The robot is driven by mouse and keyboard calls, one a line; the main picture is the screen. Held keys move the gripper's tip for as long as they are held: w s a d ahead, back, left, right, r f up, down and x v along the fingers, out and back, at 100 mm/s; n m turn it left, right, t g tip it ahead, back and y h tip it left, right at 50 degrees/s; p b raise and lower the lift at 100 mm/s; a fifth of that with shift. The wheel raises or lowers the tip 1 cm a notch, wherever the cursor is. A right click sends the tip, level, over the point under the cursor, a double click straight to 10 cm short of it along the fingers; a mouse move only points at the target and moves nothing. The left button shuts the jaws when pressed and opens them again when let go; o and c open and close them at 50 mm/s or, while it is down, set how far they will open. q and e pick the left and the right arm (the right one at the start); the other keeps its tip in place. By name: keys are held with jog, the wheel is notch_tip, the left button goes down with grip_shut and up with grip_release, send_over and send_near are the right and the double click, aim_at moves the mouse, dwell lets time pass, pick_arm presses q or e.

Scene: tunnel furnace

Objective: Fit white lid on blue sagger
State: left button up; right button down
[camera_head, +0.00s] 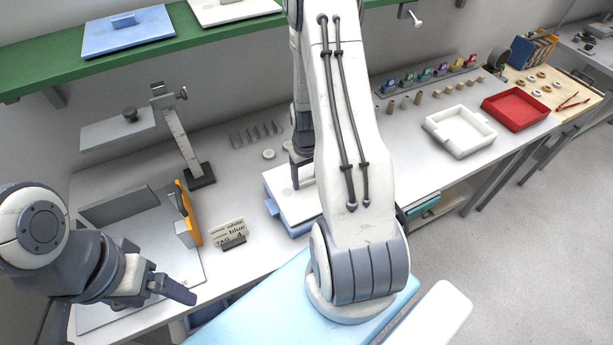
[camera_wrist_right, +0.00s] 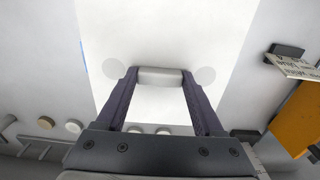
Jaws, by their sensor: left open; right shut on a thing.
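The white lid (camera_head: 285,205) lies flat over the blue sagger (camera_head: 299,230) on the bench, with blue showing along the sagger's left and front sides. I cannot tell whether the lid is fully seated. My right gripper (camera_head: 298,172) is above the lid; my own right arm hides much of it. In the right wrist view the fingers of this gripper (camera_wrist_right: 160,84) close on the handle (camera_wrist_right: 160,76) of the white lid (camera_wrist_right: 135,35). A thin blue strip of the sagger (camera_wrist_right: 84,60) shows at the lid's left edge. My left gripper (camera_head: 176,288) is open and empty at the lower left.
A tag sign (camera_head: 229,234) reading white and blue stands left of the sagger. A height gauge (camera_head: 185,150) stands behind it. A green shelf (camera_head: 60,75) holds a blue lid (camera_head: 125,35) and a white lid (camera_head: 230,10). White (camera_head: 459,145) and red (camera_head: 515,125) trays sit right.

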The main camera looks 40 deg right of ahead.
jog(key=shift+f, duration=0.4)
jog(key=shift+f+b, duration=0.7)
dwell(0.3)
grip_release()
notch_tip(320, 180, up, 10)
jog(key=shift+r+b, duration=0.25)
jog(key=shift+b, duration=0.7)
jog(key=shift+f, duration=0.15)
